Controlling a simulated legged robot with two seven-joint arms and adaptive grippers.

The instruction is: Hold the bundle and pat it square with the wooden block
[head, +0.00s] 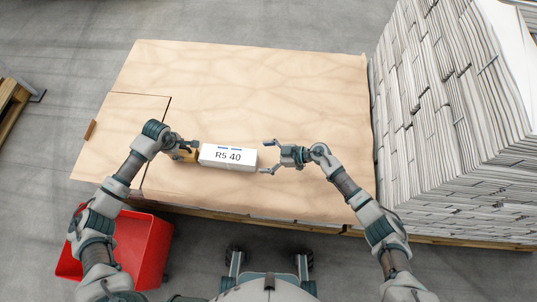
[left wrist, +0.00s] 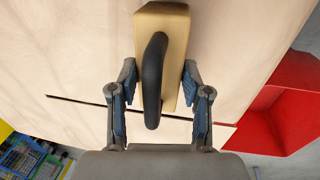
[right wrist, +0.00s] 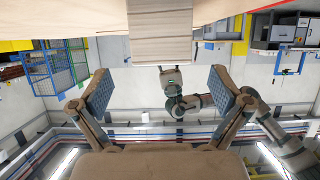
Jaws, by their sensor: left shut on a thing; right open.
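The white bundle (head: 228,157), labelled "R5 40", lies on the board in front of me; its layered end shows in the right wrist view (right wrist: 160,35). My left gripper (head: 192,150) is just left of the bundle, shut on the wooden block (head: 186,155). In the left wrist view, the wooden block (left wrist: 176,60) has a black handle and sits between the fingers (left wrist: 160,88). Whether the block touches the bundle is unclear. My right gripper (head: 268,157) is open and empty at the bundle's right end, its fingers (right wrist: 161,90) spread apart.
The tan board (head: 240,85) is largely clear behind the bundle. A tall stack of newspapers (head: 440,120) stands at the right. A red bin (head: 145,245) is on the floor at the front left. A small brown piece (head: 90,130) sits at the board's left edge.

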